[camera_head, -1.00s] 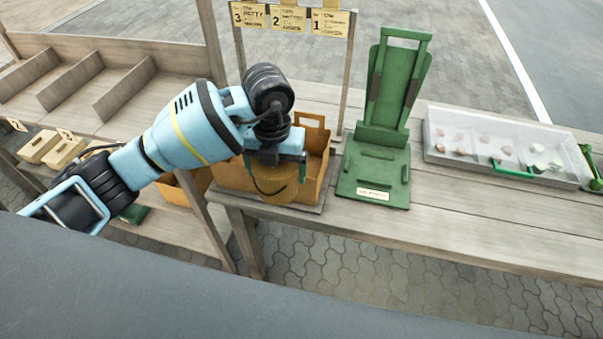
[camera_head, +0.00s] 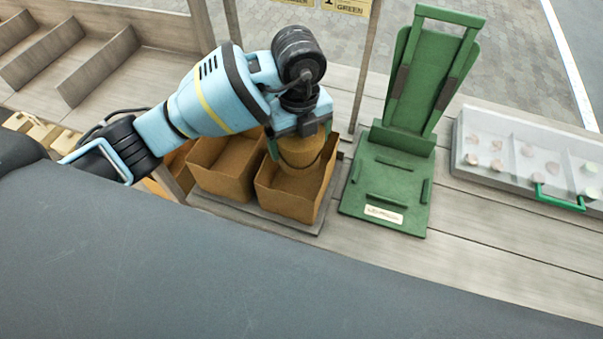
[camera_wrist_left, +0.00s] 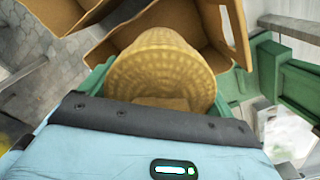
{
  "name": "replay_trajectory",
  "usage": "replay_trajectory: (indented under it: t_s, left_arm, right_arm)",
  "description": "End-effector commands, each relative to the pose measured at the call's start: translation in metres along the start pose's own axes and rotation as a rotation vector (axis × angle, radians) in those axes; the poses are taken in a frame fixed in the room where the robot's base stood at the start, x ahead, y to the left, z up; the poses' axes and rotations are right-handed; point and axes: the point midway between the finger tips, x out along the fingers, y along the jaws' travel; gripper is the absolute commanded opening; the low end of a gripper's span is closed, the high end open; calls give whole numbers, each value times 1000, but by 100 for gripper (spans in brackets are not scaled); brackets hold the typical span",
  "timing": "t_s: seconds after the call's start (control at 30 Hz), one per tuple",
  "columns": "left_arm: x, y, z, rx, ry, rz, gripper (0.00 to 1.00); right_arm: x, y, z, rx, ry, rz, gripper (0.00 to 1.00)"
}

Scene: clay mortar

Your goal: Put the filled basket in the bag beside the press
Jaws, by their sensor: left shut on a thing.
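My left gripper (camera_head: 303,131) is shut on the woven basket (camera_head: 302,151), which hangs below it at the mouth of a brown bag (camera_head: 287,196). The bag is open-topped and stands just left of the green press (camera_head: 393,178). In the left wrist view the basket (camera_wrist_left: 162,68) fills the middle, with the bag walls (camera_wrist_left: 222,25) beyond it. What lies inside the basket is mostly hidden. I cannot tell how far the basket's lower part is inside the bag. My right gripper is not in view.
A second brown bag (camera_head: 222,168) stands left of the first, on the same grey board. A clear-lidded case (camera_head: 525,155) with several small pieces lies right of the press. Wooden dividers (camera_head: 98,65) stand at the left. The bench front right of the press is clear.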

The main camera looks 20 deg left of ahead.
Motion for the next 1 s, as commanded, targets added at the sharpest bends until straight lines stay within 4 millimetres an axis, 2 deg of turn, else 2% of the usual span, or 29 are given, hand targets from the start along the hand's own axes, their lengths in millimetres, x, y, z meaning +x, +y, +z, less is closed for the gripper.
replay_trajectory:
  t_s: [0.3,0.57,0.83,1.0]
  left_arm:
    - [44,1,0,0,2,3,57]
    - [52,0,0,1,0,1,57]
    - [90,1,-1,1,3,3,57]
    - [97,0,0,1,-1,0,57]
  right_arm:
    - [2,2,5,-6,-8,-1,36]
    - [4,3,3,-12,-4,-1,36]
    - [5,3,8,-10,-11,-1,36]
    - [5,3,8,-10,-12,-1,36]
